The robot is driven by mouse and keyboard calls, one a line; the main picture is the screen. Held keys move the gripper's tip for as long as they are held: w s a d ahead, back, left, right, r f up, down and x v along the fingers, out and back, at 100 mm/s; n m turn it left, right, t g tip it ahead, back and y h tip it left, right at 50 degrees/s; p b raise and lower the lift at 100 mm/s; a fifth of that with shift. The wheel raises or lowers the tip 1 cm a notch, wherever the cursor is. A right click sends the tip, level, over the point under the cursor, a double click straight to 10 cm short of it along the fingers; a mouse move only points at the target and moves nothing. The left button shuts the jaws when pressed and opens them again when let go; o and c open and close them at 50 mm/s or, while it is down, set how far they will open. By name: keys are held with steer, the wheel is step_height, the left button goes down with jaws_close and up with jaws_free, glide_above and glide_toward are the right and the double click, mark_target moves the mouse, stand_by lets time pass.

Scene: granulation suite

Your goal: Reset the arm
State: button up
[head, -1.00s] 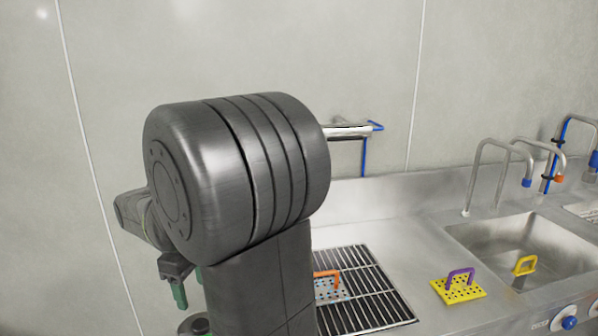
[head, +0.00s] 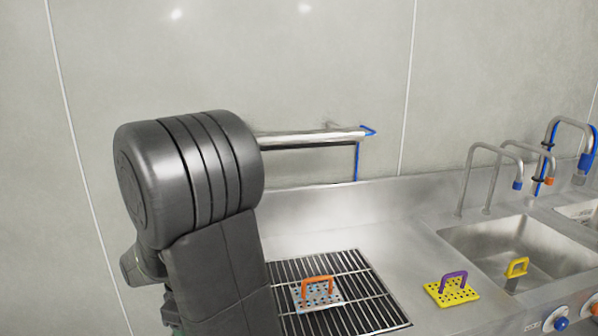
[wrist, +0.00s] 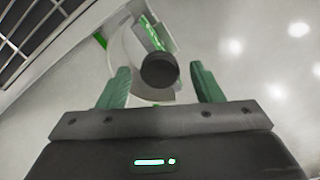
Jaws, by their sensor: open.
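My gripper (wrist: 160,88) shows in the wrist view with its two green fingers spread apart and nothing held between them. Beyond the fingers is a dark round end, with pale and green parts behind it that I cannot identify. In the head view my dark arm fills the left and middle, and it hides nearly all of my gripper.
A drain grate (head: 355,275) holds a perforated plate with an orange handle (head: 318,293). A yellow perforated plate with a purple handle (head: 452,289) lies on the steel counter (head: 400,235). A sink (head: 530,247) with taps is at right. A metal rail (head: 312,138) runs along the wall.

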step_height(320, 180, up, 14)
step_height(320, 180, down, 14)
steer(key=shift+f, duration=0.15)
steer(key=shift+m, duration=1.1)
steer(key=m, duration=0.4)
steer(key=m+p, duration=0.1)
steer(key=m, duration=0.5)
step_height(320, 180, up, 7)
steer(key=shift+f, duration=0.2)
steer(key=shift+r, duration=0.3)
